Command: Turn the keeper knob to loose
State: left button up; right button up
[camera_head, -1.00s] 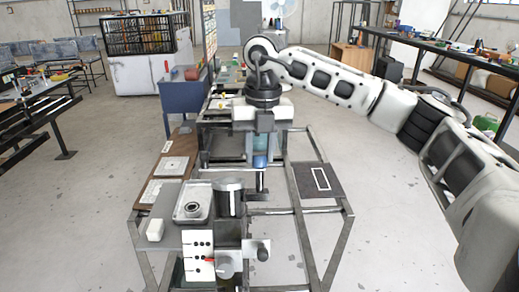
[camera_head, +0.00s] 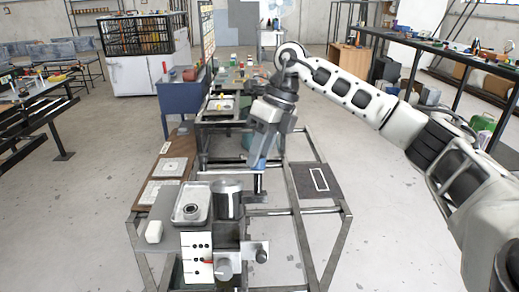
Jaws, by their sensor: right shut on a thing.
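My right gripper (camera_head: 258,167) reaches in from the right and hangs tilted over the stand, its blue-grey fingers low and its wrist up to the right. It is shut on a small dark part at the stand's upright, which seems to be the keeper knob; the fingers hide most of it. A dark cylinder (camera_head: 228,198) stands just left of the fingertips. A white panel (camera_head: 196,262) with black dots, a red pointer (camera_head: 207,261) and a grey round knob (camera_head: 224,268) is at the front of the stand, apart from the gripper. My left gripper is not in view.
A metal tray (camera_head: 181,216) with a ring part (camera_head: 191,209) sits left of the cylinder. A white block (camera_head: 154,232) lies at the left front corner. A dark plate (camera_head: 335,192) lies on the right of the open frame. A black-ended handle (camera_head: 261,256) sticks out right.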

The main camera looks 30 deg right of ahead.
jog(key=n+y, duration=0.1)
jog(key=n, duration=0.2)
jog(key=shift+w+d+n+g+p, duration=0.1)
jog(key=shift+n+g+p, duration=0.2)
jog(key=shift+g, duration=0.1)
jog(key=shift+n+g+y, duration=0.4)
jog(key=shift+n, duration=0.8)
jog(key=shift+w+d+n+g+y, duration=0.1)
jog(key=shift+n+g+y, duration=0.25)
jog(key=shift+n, duration=0.95)
jog(key=o, duration=1)
jog(key=shift+f, duration=0.1)
jog(key=shift+c, duration=0.2)
